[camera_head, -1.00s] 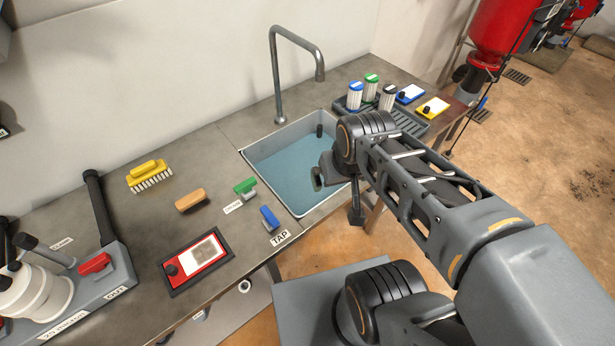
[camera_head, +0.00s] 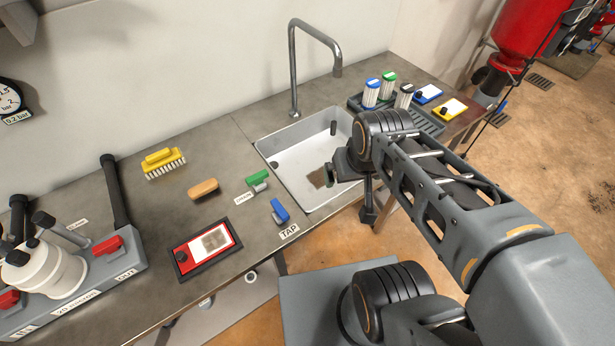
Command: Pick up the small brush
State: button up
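A yellow brush (camera_head: 163,163) with white bristles lies on the grey worktop (camera_head: 130,230) left of the sink. A smaller tan, brush-like piece (camera_head: 203,189) lies just in front of it; its underside is hidden. Which of the two is the small brush, I cannot tell for sure. My gripper (camera_head: 369,212) is at the sink's right front edge, well to the right of both. It is partly hidden by my arm, and its fingers are too dark and small to read. Nothing is visibly held.
The metal sink (camera_head: 290,150) holds no visible water; a brown patch (camera_head: 320,177) shows on its floor. A filter manifold (camera_head: 70,285) is at left, several cartridges (camera_head: 371,92) behind the sink.

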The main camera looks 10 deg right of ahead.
aim_at(204, 188)
jog(key=u, duration=1.3)
